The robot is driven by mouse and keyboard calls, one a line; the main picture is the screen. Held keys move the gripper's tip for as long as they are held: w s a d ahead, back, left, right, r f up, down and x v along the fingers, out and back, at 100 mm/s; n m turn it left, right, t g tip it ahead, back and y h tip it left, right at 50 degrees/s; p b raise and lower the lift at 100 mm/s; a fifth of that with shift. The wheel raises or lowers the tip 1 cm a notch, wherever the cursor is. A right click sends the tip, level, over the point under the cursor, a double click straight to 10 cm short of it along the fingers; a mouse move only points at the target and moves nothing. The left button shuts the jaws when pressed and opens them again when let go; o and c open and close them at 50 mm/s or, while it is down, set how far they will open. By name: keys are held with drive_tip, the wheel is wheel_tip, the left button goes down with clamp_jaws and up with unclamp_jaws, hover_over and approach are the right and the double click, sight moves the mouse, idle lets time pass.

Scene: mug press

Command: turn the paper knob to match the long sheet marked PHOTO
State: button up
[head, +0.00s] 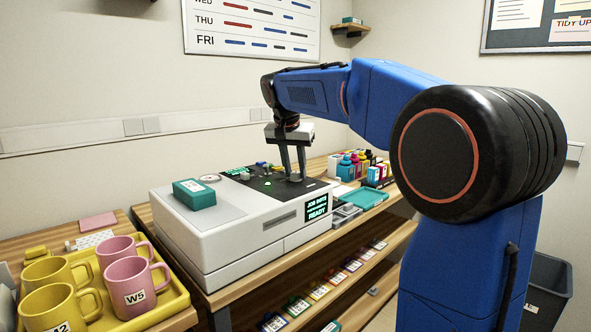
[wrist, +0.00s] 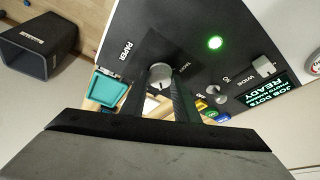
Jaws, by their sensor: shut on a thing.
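The paper knob (wrist: 161,74) is a round grey knob on the machine's black panel (wrist: 205,30), beside the label PAPER. My gripper (wrist: 160,92) reaches down to it, with one finger on each side, shut on the knob. In the head view my gripper (head: 294,178) points down at the right part of the panel, and its fingers hide the knob. I cannot make out a long sheet marked PHOTO in either view.
The grey press (head: 225,240) has a lit screen (head: 316,208) reading READY. A teal box (head: 194,194) sits on its left top. A teal tray (head: 366,199) and ink bottles (head: 350,165) stand to the right. Mugs fill a yellow tray (head: 160,312) at front left.

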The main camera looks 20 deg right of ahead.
drive_tip(key=shift+m, duration=0.4)
drive_tip(key=o, duration=1.1)
drive_tip(key=shift+c, duration=0.2)
drive_tip(key=v, duration=1.7)
drive_tip(key=shift+w+a+r, duration=0.2)
drive_tip(key=shift+r, duration=0.05)
drive_tip(key=s+f+n+y, duration=0.1)
drive_tip(key=s+f+n, duration=0.3)
drive_tip(key=s+f, duration=1.2)
drive_tip(key=s+a+f+n+t+y, duration=0.1)
drive_tip(key=s+f+n, duration=0.4)
drive_tip(key=s+f, duration=1.2)
wheel_tip(320, 180, down, 6)
drive_tip(key=shift+s+a+f+y, duration=0.1)
drive_tip(key=shift+s+a+y, duration=0.2)
drive_tip(key=shift+y, duration=0.3)
